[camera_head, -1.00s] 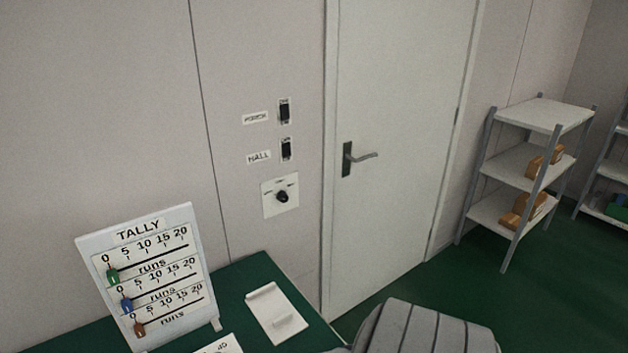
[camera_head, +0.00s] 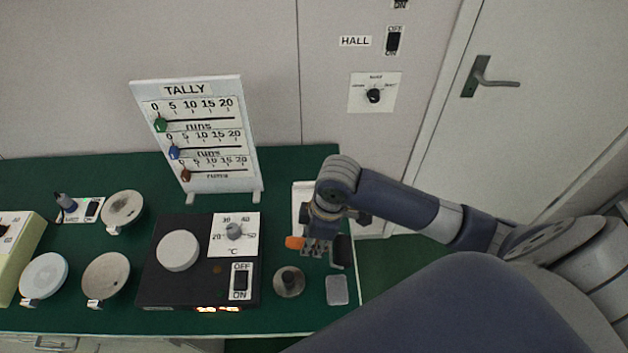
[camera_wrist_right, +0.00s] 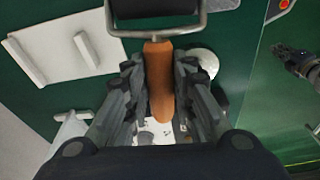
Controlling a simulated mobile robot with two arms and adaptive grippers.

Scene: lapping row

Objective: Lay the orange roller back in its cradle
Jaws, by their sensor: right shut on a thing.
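The orange roller has an orange handle (camera_head: 294,243), a wire frame and a dark cylinder (camera_head: 342,250). My right gripper (camera_head: 318,248) is shut on the handle, above the right end of the green bench. The right wrist view shows the handle (camera_wrist_right: 159,85) between the fingers, with the dark cylinder beyond. The cradle, a white plate with raised bars (camera_wrist_right: 60,55), lies to the left in that view, apart from the roller. In the head view the arm mostly hides the cradle (camera_head: 301,188). What looks like my left gripper (camera_wrist_right: 290,60) shows at the right wrist view's edge, its fingers unclear.
The tally board (camera_head: 195,130) stands at the back, left of my right gripper. A black hotplate unit (camera_head: 205,285), a small round metal piece (camera_head: 289,281) and a grey rectangular block (camera_head: 337,290) are near the front. Several dishes stand further left.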

